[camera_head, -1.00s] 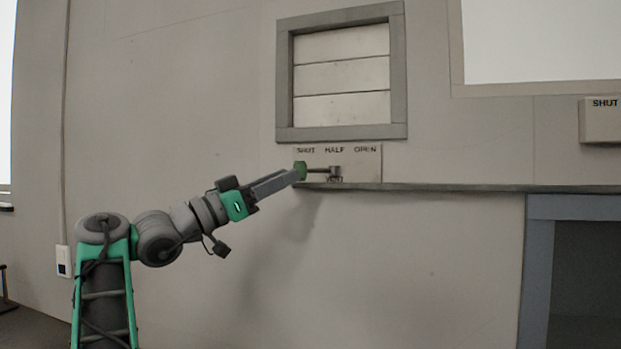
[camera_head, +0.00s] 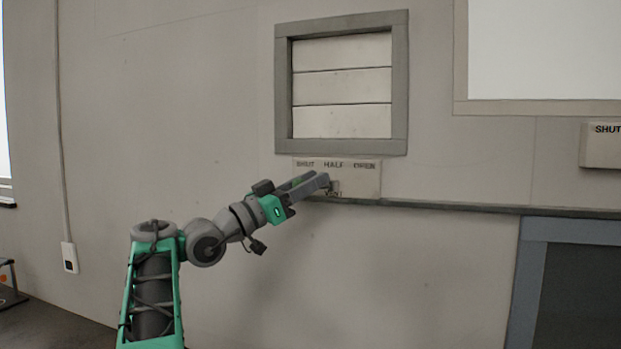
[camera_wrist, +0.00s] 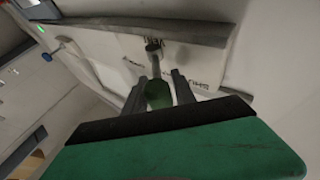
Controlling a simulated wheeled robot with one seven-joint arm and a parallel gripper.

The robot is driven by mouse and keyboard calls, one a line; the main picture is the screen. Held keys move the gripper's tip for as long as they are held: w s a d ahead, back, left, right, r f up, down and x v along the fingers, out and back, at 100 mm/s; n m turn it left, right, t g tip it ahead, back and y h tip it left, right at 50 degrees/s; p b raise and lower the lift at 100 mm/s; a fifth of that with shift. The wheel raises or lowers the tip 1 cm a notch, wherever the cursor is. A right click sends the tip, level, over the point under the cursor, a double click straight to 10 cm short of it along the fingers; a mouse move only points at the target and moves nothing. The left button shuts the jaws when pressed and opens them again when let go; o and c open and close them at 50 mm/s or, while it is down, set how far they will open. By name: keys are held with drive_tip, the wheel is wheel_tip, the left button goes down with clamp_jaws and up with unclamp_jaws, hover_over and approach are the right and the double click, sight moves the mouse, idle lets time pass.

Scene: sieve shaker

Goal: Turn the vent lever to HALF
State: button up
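The vent lever has a green knob (camera_head: 297,182) and a grey pivot (camera_head: 334,187) above the word VENT. In the head view my gripper (camera_head: 322,181) reaches across the lower part of the label plate (camera_head: 362,181), hiding most of the lever. The plate reads SHUT, HALF, OPEN from left to right. The wrist view shows the knob (camera_wrist: 158,95) between the two fingers of my gripper (camera_wrist: 160,76); whether both touch it is unclear. The lever's pivot (camera_wrist: 153,50) lies beyond the fingertips. The exact mark it points to is hidden.
A slatted vent (camera_head: 342,88) in a grey frame is above the plate. A narrow ledge (camera_head: 450,207) runs along the wall just below and right of it. A box marked SHUT (camera_head: 602,145) is at the far right, above a grey-framed opening (camera_head: 580,285).

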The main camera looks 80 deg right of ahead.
clamp_jaws()
idle(1.2)
